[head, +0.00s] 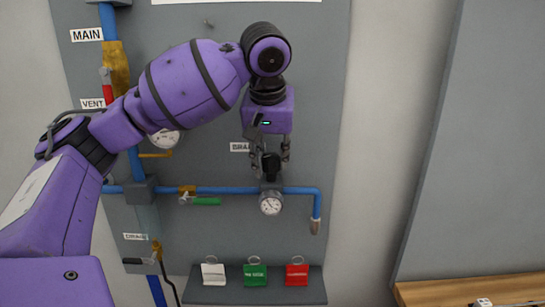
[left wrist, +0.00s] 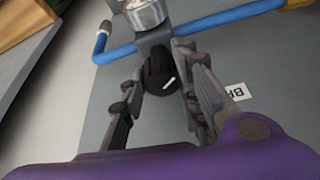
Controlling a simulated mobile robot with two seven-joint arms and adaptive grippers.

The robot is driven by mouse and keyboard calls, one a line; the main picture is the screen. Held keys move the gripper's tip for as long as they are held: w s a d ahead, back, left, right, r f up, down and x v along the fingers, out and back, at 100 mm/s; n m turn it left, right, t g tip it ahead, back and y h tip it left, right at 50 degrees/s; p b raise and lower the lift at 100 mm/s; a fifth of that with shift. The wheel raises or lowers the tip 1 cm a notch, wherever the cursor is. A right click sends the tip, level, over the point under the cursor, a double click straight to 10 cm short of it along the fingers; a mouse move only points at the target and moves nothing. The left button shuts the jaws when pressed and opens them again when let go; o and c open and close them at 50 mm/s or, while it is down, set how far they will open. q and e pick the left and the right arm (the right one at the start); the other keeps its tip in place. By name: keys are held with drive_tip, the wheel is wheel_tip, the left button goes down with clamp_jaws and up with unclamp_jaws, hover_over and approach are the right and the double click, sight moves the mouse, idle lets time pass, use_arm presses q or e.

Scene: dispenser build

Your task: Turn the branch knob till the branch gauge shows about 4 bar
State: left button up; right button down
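The branch knob (head: 271,166) is black and sits on the blue branch pipe just above the branch gauge (head: 271,203). The gauge is small, round and white-faced; its needle is too small to read surely. My left gripper (head: 270,158) points down at the knob from above. In the left wrist view the knob (left wrist: 160,76), with a white mark on it, lies between the two fingers (left wrist: 158,62). The fingers stand apart with visible gaps to the knob. The gauge's rim (left wrist: 146,14) shows beyond it, its face cut off. My right gripper is in no view.
The branch pipe (head: 230,190) carries a green-handled valve (head: 204,201) left of the gauge. A red-handled main valve (head: 107,84) is upper left. White, green (head: 255,275) and red clip tags stand on the shelf below. My left arm partly hides another gauge (head: 165,140).

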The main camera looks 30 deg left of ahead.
use_arm(q)
drive_tip(key=c, duration=0.4)
drive_tip(key=shift+d+n, duration=0.15)
drive_tip(key=shift+n, duration=0.15)
drive_tip(key=shift+r, duration=0.1)
drive_tip(key=o, duration=0.8)
drive_tip(key=shift+c, duration=0.2)
drive_tip(key=shift+o, duration=1.4)
drive_tip(key=shift+w, duration=0.15)
drive_tip(key=v, duration=1.2)
drive_tip(key=shift+d, duration=0.2)
